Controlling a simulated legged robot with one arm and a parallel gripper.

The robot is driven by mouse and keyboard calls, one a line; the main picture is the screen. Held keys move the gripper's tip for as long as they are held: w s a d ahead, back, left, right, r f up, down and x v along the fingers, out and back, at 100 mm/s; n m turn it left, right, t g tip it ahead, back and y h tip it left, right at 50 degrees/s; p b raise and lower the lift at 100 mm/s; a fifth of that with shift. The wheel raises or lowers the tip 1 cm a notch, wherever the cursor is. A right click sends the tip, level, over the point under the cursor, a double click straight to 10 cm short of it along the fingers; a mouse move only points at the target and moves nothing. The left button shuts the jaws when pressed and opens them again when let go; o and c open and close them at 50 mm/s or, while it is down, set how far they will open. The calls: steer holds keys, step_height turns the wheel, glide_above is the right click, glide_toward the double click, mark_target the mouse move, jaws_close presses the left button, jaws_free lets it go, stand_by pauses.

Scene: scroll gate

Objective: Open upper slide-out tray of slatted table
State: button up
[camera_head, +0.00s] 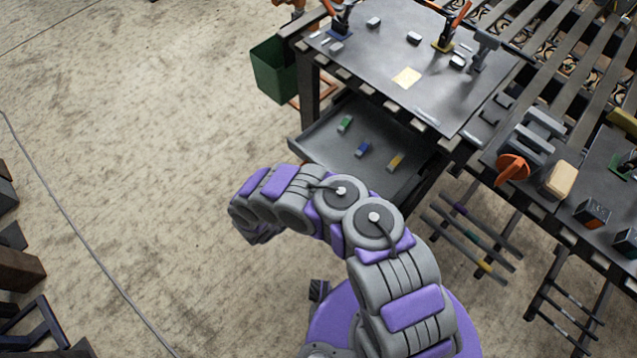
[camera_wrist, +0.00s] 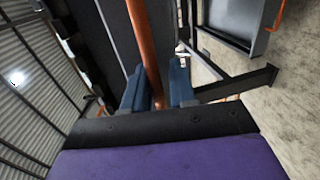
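The table (camera_head: 385,50) with a dark top and slatted edges stands at the top middle of the head view. A grey tray (camera_head: 325,150) sticks out below its near edge, holding a green, a blue and a yellow block. I cannot tell whether it is the upper tray. My gripper (camera_head: 262,236) points down, left of this tray, mostly hidden by my arm. In the wrist view, my gripper's blue fingers (camera_wrist: 158,88) are apart, one on each side of an orange-brown bar (camera_wrist: 140,30). A gap shows beside the bar; contact is unclear.
A grey tray-like part (camera_wrist: 238,25) with an orange handle (camera_wrist: 281,12) shows at the wrist view's upper right. A green bin (camera_head: 273,70) stands left of the table. A slatted rack (camera_head: 470,240) is at right. Open floor (camera_head: 120,150) lies at left.

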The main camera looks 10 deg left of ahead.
steer(key=shift+o, duration=0.5)
steer(key=shift+a, duration=0.2)
steer(key=shift+a+r, duration=0.1)
steer(key=p+v, duration=0.3)
steer(key=v, duration=1.4)
steer(key=shift+s, duration=0.1)
